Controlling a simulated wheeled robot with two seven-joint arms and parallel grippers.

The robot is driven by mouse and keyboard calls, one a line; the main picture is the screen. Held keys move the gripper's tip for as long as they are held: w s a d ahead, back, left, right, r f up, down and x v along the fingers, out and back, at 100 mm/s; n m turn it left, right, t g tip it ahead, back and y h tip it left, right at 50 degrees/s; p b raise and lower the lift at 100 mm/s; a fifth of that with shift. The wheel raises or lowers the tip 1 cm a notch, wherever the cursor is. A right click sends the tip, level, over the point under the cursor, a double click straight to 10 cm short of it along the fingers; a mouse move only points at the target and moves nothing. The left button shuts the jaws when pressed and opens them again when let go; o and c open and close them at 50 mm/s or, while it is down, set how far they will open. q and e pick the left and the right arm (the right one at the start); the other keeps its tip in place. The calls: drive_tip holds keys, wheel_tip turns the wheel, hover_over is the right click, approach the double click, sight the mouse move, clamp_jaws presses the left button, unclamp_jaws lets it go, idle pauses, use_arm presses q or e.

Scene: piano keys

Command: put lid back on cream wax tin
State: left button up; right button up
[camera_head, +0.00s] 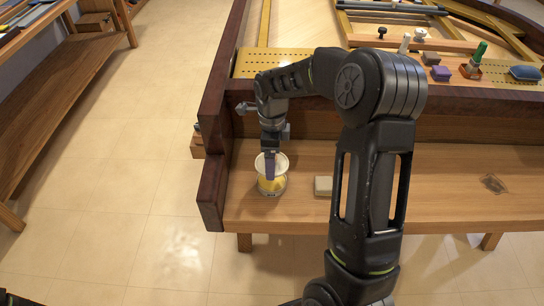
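A small round container with a pale rim and yellow lower part, seemingly the cream wax tin (272,186), stands near the left end of the wooden ledge. My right gripper (270,158) points down right over it, its tip overlapping the pale rim in the view. A narrow purple piece shows at the gripper's tip; I cannot tell whether it is a finger or a held object. A separate lid cannot be made out; the pale round top may be the lid or the tin's opening. My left gripper is out of view.
A beige block (323,186) lies on the ledge (460,205) right of the tin. A dark red side panel (212,190) bounds the ledge at left. Above, a purple block (441,74), a green-topped bottle (473,62) and a blue item (525,73) sit on the piano.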

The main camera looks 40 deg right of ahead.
drive_tip(key=shift+a, duration=0.1)
drive_tip(key=shift+f+b, duration=1.45)
drive_tip(key=shift+f, duration=0.75)
drive_tip(key=shift+f+b, duration=0.75)
drive_tip(key=shift+f, duration=0.25)
drive_tip(key=shift+f+b, duration=0.15)
drive_tip(key=shift+b, duration=0.15)
idle(0.3)
drive_tip(key=o, duration=1.1)
